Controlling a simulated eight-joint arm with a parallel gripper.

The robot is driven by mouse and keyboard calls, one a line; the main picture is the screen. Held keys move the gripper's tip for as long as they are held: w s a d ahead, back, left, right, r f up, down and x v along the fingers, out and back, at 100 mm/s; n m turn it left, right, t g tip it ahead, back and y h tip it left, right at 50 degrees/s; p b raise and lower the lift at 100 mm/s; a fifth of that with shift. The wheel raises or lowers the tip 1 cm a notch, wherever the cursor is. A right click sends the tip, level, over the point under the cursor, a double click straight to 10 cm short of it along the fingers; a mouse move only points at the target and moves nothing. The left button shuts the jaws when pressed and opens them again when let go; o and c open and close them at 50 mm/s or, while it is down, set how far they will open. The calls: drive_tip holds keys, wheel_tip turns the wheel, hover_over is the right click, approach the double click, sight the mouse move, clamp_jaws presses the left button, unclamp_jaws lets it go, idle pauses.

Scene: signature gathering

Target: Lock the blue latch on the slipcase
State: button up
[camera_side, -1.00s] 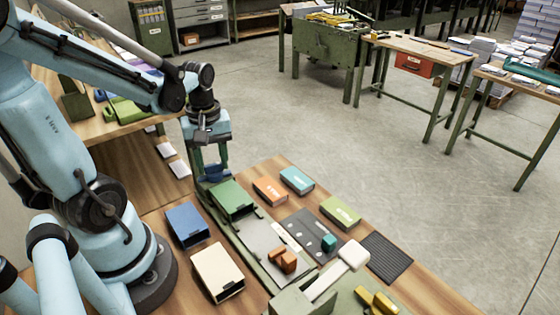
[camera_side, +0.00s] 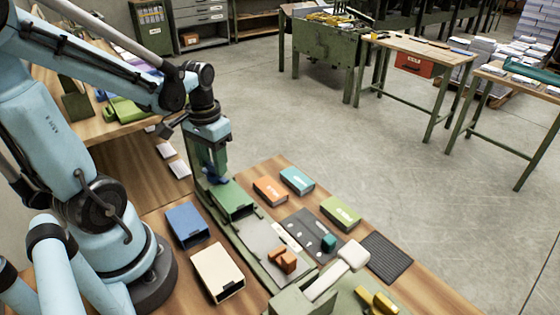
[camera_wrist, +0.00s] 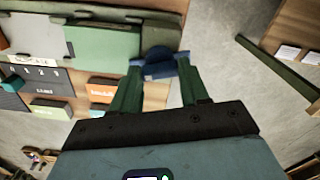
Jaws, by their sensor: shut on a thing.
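The green slipcase (camera_side: 233,199) lies on the near bench, at the far end of a grey plate. The blue latch (camera_side: 216,179) is at the slipcase's far end, and it shows in the wrist view as a blue piece (camera_wrist: 160,66) beside the green slipcase (camera_wrist: 106,42). My gripper (camera_side: 213,172) points down over that end, with its green fingers shut on the blue latch. In the wrist view my gripper (camera_wrist: 160,72) has one finger at each side of the latch. The fingers hide part of the latch, and I cannot tell whether it is locked.
A blue box (camera_side: 187,224) and a cream box (camera_side: 217,270) lie left of the plate. Orange (camera_side: 270,191), light-blue (camera_side: 297,180) and green (camera_side: 340,212) boxes lie to the right. An orange block (camera_side: 284,261) and a teal block (camera_side: 329,242) stand nearer the camera.

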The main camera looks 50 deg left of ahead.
drive_tip(key=shift+m, duration=1.7)
drive_tip(key=o, duration=1.1)
drive_tip(key=shift+c, duration=0.2)
drive_tip(key=shift+r, duration=0.15)
wheel_tip(320, 180, up, 12)
